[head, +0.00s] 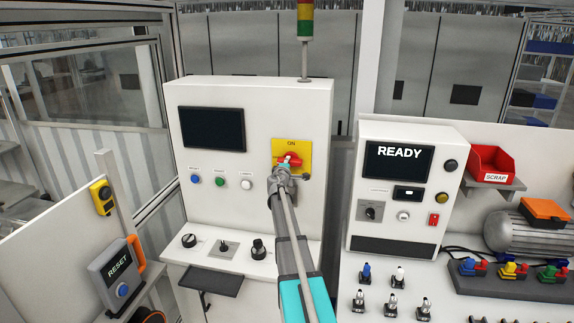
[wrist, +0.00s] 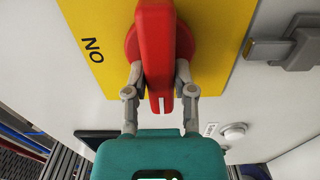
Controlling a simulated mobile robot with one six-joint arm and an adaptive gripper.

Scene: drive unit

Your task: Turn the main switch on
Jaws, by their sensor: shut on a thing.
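The main switch is a red rotary handle (head: 292,158) on a yellow plate (head: 305,168) marked ON at its top, on the front of the white cabinet. My gripper (head: 285,165) reaches up to it from below and covers part of it. In the wrist view the red handle (wrist: 156,45) stands between the two grey fingers of my gripper (wrist: 158,78), which are shut on its sides. A white mark shows on the handle's end nearest the gripper. The yellow plate (wrist: 95,25) shows behind, with ON at its left.
The cabinet has a dark screen (head: 211,129), several small buttons and a lower ledge with knobs (head: 258,249). A READY panel (head: 400,190) stands to the right. A RESET box (head: 118,275) is at lower left. In the wrist view a grey latch (wrist: 285,45) sits right of the plate.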

